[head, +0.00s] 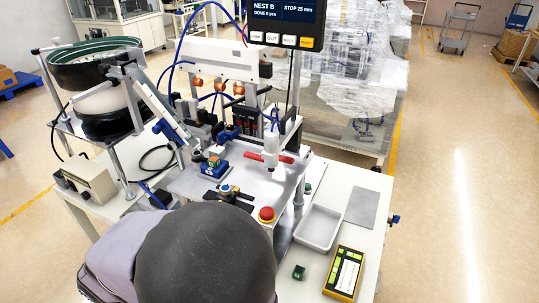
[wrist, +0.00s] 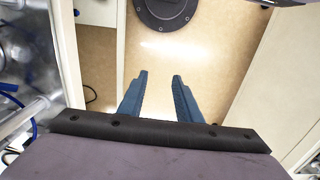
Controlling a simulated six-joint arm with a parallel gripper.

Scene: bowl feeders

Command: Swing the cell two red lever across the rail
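A red bar-shaped lever (head: 286,159) lies roughly level on the grey plate of the station in the head view. A white upright cylinder (head: 271,146) hides part of it. Several smaller red parts (head: 247,118) sit on a dark block behind it; I cannot tell which red part belongs to cell two. My gripper (wrist: 160,74) shows in the wrist view with its two blue fingers apart and nothing between them. It is over bare floor, and no lever shows in that view. I cannot make out my gripper in the head view.
A bowl feeder (head: 95,55) with a sloping track stands at the left. A red emergency button (head: 266,215), a grey tray (head: 318,228), a small green part (head: 298,271) and a yellow device (head: 344,273) are at the front right. A display (head: 285,12) hangs above.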

